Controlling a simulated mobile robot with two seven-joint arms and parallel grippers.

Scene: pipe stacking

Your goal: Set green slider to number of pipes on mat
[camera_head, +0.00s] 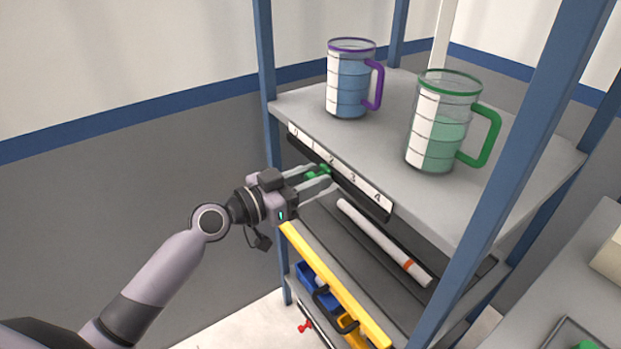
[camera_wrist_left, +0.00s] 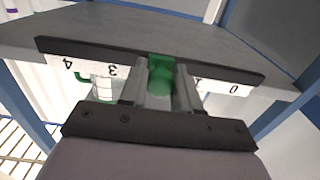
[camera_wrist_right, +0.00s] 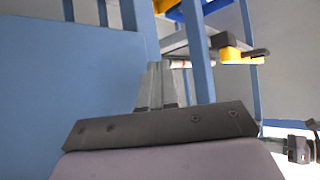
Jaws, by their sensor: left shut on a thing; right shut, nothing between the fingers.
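My left gripper (camera_head: 322,178) is shut on the green slider (camera_wrist_left: 160,75) at the black rail on the upper shelf's front edge. In the left wrist view the slider stands between the 3 and the 1 of the number strip (camera_wrist_left: 235,88), where the 2 belongs. One white pipe (camera_head: 375,238) with an orange band lies on the dark mat (camera_head: 345,262) on the shelf below. The upper shelf hides the back of that mat. My right gripper (camera_wrist_right: 156,85) shows only in the right wrist view, shut and empty.
A purple-handled jug (camera_head: 348,95) of blue liquid and a green-handled jug (camera_head: 432,145) of green liquid stand on the upper shelf. Blue posts (camera_head: 520,170) frame the rack. Blue and yellow items lie on a lower shelf. A grey surface is at the right.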

